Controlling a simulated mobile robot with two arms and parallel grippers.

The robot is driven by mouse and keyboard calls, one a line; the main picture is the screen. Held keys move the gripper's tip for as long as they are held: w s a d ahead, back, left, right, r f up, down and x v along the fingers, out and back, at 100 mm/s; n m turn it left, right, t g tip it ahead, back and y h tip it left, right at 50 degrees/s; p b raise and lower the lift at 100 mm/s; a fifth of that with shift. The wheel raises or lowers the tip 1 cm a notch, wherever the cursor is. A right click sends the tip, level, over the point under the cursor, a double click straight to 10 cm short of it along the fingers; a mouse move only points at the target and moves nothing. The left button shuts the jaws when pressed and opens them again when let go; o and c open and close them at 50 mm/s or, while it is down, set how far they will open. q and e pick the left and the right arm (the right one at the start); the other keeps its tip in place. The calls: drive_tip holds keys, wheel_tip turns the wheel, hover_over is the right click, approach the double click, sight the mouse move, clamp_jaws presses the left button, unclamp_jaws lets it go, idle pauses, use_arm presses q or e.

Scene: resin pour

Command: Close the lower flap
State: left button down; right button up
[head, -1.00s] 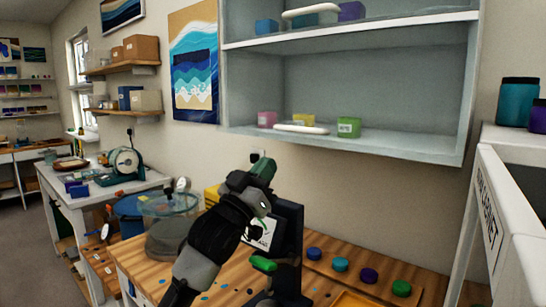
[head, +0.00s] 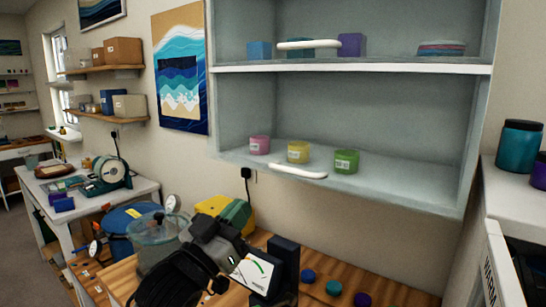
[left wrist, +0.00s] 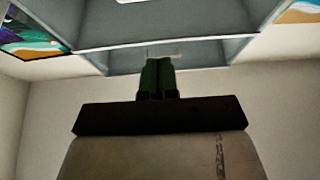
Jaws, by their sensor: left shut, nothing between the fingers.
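The grey wall cabinet (head: 345,105) has an upper and a lower compartment. A white bar handle (head: 298,171) shows at the front of the lower compartment, and another white handle (head: 308,44) at the upper one. I cannot make out the lower flap's panel or its angle. My left gripper (head: 236,212), with green fingers, is shut and empty, below and to the left of the lower handle, apart from it. In the left wrist view its fingers (left wrist: 157,76) point toward the cabinet underside (left wrist: 200,55). My right gripper is out of view.
Pink (head: 260,145), yellow (head: 298,151) and green (head: 346,161) jars stand in the lower compartment. Below are a wooden bench (head: 400,297) and a black device with a dial (head: 286,262). A white appliance (head: 500,265) stands at right.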

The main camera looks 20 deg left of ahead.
use_arm(q)
drive_tip(key=f+p+x, duration=0.1)
drive_tip(key=p+x, duration=0.1)
drive_tip(key=x, duration=0.4)
drive_tip(key=w+f+p+x, duration=0.1)
drive_tip(key=p+x, duration=0.2)
drive_tip(key=x, duration=0.3)
drive_tip(key=shift+w+d+f, duration=0.15)
drive_tip(key=shift+d, duration=0.3)
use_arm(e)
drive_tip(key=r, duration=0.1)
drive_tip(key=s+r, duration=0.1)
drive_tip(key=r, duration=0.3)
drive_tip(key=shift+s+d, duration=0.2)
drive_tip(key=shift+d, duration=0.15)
